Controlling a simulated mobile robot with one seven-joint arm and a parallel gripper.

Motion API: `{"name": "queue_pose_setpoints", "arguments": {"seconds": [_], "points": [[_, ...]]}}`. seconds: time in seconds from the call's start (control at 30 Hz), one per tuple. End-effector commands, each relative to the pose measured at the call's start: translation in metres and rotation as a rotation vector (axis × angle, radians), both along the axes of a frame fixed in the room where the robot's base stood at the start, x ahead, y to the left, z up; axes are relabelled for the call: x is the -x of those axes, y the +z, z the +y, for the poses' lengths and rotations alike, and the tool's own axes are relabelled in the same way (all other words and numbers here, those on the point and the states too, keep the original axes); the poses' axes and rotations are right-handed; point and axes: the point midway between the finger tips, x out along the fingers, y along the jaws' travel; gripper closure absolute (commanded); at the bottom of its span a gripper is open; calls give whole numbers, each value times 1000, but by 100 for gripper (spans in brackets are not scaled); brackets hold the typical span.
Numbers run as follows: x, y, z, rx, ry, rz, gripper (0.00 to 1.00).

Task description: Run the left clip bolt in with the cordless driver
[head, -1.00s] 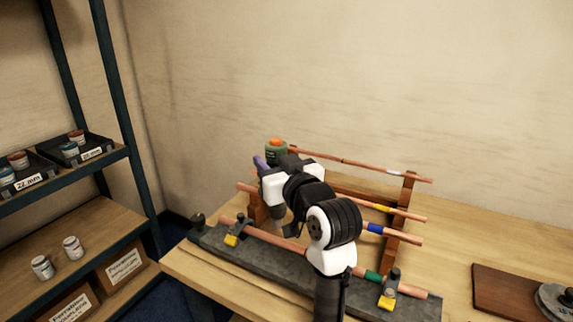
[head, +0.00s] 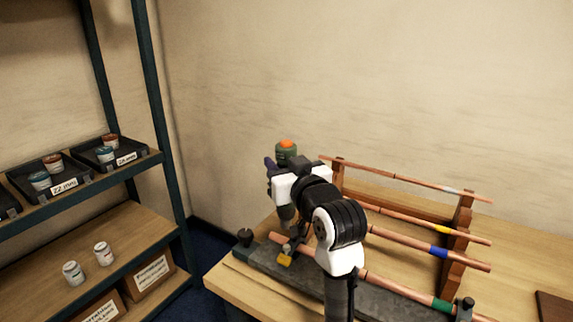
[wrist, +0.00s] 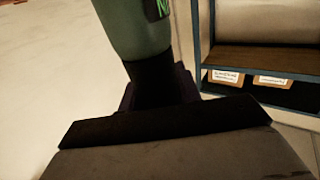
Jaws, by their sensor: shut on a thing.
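My gripper (head: 272,168) is shut on the cordless driver, with its purple fingers around the dark grip. The driver (head: 287,156) has a green body with an orange end on top, and stands roughly upright. In the wrist view its green body (wrist: 133,28) and dark grip rise between the fingers (wrist: 186,88). A grey lower part shows under my wrist, just above the left clip.
The grey rail (head: 385,291) carries the front pipe (head: 400,293), and a right clip (head: 464,306) stands near its far end. More copper pipes rest on wooden uprights (head: 460,230) behind. Shelves (head: 130,165) with jars and trays stand at left.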

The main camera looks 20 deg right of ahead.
Motion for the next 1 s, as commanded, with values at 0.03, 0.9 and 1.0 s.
{"name": "queue_pose_setpoints", "arguments": {"seconds": [0.03, 0.9, 1.0], "points": [[0, -1, 0, 1, 0, -3, 94], [1, -54, 0, 1, -1, -3, 94], [1, -54, 0, 1, -1, -3, 94]]}}
